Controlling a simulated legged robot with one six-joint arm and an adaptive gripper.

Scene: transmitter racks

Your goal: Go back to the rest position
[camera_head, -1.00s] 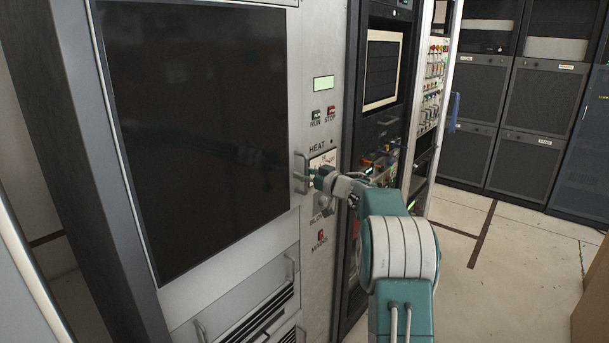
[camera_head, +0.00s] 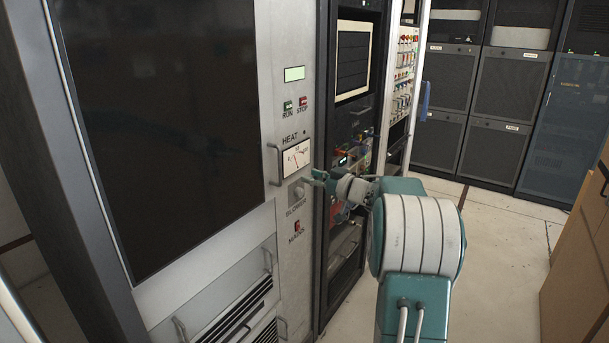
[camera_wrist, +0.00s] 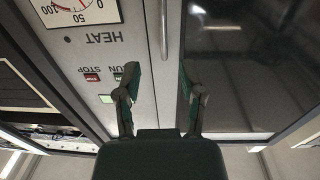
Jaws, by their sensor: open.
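My gripper (camera_head: 312,177) is in front of the grey rack panel (camera_head: 279,235), near the BLOWER label and just below the HEAT meter (camera_head: 296,157). It also shows in the wrist view (camera_wrist: 165,80), where its two fingers are spread apart with nothing between them. The wrist view is upside down and shows the panel, with the green and red RUN and STOP buttons (camera_wrist: 92,77) left of the fingers. In the head view I cannot tell whether the fingertips touch the panel. My teal and white arm reaches in from the lower right.
A door handle (camera_head: 273,165) sticks out left of the meter, beside the large dark window (camera_head: 160,120). An open equipment rack (camera_head: 352,130) stands just right of the panel. Brown boxes (camera_head: 578,265) stand at the right edge. Pale floor is free between.

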